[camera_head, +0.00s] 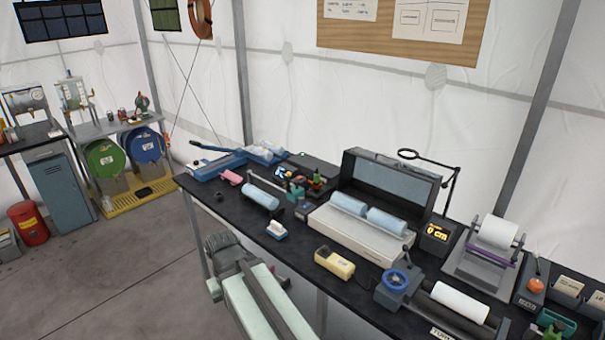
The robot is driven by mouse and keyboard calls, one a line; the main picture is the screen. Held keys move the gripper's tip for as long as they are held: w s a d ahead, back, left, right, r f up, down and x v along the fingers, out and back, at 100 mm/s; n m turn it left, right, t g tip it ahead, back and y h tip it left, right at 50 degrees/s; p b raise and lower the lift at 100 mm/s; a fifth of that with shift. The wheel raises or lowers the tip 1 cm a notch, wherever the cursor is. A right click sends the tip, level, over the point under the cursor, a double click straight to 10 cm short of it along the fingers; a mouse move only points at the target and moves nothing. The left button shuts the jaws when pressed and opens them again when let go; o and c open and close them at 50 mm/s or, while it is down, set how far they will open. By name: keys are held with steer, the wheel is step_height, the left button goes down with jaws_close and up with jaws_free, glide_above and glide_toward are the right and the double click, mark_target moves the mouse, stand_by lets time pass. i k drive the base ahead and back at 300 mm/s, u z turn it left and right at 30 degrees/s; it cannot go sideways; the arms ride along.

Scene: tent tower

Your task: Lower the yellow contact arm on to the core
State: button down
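Pale blue core-like cylinders lie on the bench. Two lie end to end in a white tray-like device with a raised grey lid, a left one (348,204) and a right one (387,222). Another cylinder (260,196) lies farther left beside a thin grey bar. A white cylinder (460,301) lies on dark rollers at the front right. I cannot tell which is the task's core. I cannot make out a yellow contact arm for certain. A small yellow box (334,263) sits near the bench's front edge. My gripper's fingers do not show.
The black bench (290,251) is crowded. A display (437,233) reads "0 cm". A ring on a jointed stand (408,155) rises behind it. A pale green and grey arm-like part stands before the bench.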

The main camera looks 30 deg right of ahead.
mark_target(289, 174)
steer(key=z, duration=0.05)
steer(key=i, duration=0.95)
steer(key=u, duration=0.1)
